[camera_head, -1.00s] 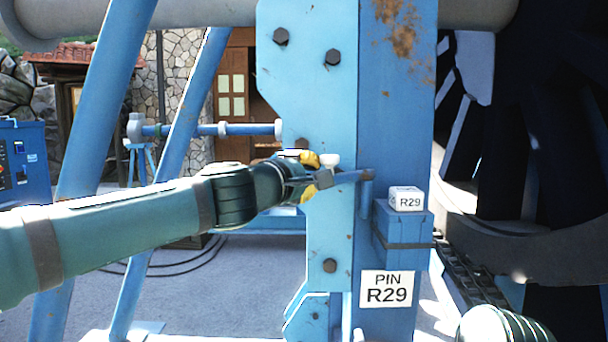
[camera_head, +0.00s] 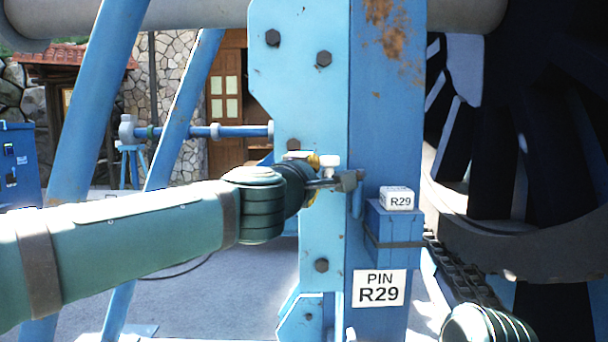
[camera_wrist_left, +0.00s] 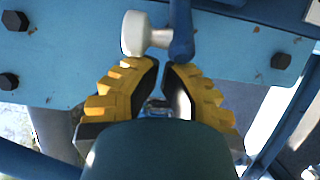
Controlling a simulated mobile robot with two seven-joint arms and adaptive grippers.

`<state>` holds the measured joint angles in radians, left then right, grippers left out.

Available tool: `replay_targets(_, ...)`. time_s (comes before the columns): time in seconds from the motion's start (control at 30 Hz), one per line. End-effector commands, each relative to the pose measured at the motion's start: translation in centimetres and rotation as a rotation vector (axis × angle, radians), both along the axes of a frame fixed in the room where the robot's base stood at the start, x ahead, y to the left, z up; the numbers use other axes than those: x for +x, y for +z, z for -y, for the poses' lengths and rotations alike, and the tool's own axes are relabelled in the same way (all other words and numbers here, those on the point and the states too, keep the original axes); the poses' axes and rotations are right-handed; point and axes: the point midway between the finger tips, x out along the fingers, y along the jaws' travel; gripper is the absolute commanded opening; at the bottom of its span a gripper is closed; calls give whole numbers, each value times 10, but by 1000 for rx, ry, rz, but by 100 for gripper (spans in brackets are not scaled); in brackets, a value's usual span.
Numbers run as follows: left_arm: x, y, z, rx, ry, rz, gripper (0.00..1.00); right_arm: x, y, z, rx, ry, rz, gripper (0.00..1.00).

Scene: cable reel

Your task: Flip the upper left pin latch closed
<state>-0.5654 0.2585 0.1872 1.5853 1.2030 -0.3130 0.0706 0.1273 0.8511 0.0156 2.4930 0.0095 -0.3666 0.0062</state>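The pin latch is on a blue steel upright. Its white knob (camera_wrist_left: 137,34) and blue bar (camera_wrist_left: 181,32) show just beyond my fingertips in the left wrist view. The knob (camera_head: 330,161) also shows in the head view. My left gripper (camera_wrist_left: 161,66) has yellow-backed fingers whose tips nearly meet, with nothing clearly held between them. The bar's end is close to the right-hand finger, and the knob is close to the left-hand finger; I cannot tell whether they touch. In the head view my arm partly hides the latch. My right gripper is not in view.
A white PIN R29 label (camera_head: 379,288) is on the upright below the latch. A blue box (camera_head: 392,226) with a small R29 block (camera_head: 397,198) projects right of it. Dark bolts (camera_head: 323,58) stand out from the plate. A large dark reel (camera_head: 510,240) is at right.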

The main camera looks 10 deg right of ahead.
Motion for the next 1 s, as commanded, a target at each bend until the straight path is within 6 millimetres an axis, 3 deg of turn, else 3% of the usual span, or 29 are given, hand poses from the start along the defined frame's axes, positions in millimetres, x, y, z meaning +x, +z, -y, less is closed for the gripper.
replay_targets(0.43, -33, 2, 29, 3, 299, -2, 0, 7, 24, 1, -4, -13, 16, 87)
replay_targets(1.0, -56, 0, 63, 1, 292, -1, 0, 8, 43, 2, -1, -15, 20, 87)
